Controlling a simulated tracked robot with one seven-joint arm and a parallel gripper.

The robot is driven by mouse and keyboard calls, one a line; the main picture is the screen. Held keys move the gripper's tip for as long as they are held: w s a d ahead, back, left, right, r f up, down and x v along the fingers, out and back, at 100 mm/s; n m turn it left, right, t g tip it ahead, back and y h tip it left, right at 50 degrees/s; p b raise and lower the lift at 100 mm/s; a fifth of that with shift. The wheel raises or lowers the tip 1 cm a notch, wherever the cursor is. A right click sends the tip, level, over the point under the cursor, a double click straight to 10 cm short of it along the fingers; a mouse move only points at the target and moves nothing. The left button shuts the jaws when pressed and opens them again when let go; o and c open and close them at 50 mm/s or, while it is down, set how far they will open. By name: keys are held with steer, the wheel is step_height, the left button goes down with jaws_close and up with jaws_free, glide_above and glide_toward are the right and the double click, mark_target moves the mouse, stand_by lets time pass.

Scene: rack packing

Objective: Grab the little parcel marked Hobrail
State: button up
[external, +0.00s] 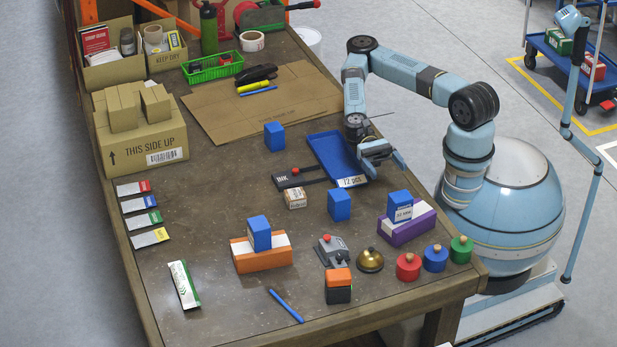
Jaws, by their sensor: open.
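A small light-brown parcel (295,198) with a white label lies on the table just in front of the black ink pad. Its print is too small to read surely, so I cannot confirm the name Hobrail. My gripper (386,166) is open and empty, at the right side of the blue tray (330,150), to the right of and farther back than the parcel. It does not touch the parcel.
The black ink pad (288,179) lies close behind the parcel. Blue blocks stand near it, one (339,204) to its right. A purple box (408,228), an orange box (262,255) and a brass bell (369,260) stand nearer the front. Table left of the parcel is clear.

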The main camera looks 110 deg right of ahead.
steer(key=w+m+t+h, duration=0.2)
steer(key=w+m+t, duration=0.1)
steer(key=w, duration=0.1)
steer(key=w+d+m+t+h, duration=0.1)
steer(key=w+m+t+h, duration=0.2)
steer(key=w+m, duration=0.1)
steer(key=w+d+m+t+h, duration=0.1)
steer(key=w+m+t+h, duration=0.2)
steer(key=w+m+t, duration=0.1)
steer(key=shift+w+d+f, duration=0.1)
steer(key=shift+f, duration=0.05)
steer(key=w+d+m+h, duration=0.1)
steer(key=w+d+m+t+h, duration=0.1)
steer(key=d+h, duration=0.1)
steer(key=d+m+t+h, duration=0.1)
steer(key=m+h, duration=0.1)
steer(key=shift+w+d, duration=0.3)
steer(key=shift+w, duration=0.1)
steer(key=d+r+m+t+h, duration=0.1)
steer(key=d+r+m+h, duration=0.15)
steer(key=d+h, duration=0.25)
steer(key=m+h, duration=0.1)
steer(key=m, duration=0.1)
glide_toward(302, 192)
steer(key=shift+n, duration=0.25)
steer(key=x, duration=0.5)
steer(key=shift+s+a+f, duration=0.1)
steer(key=shift+x, duration=3.35)
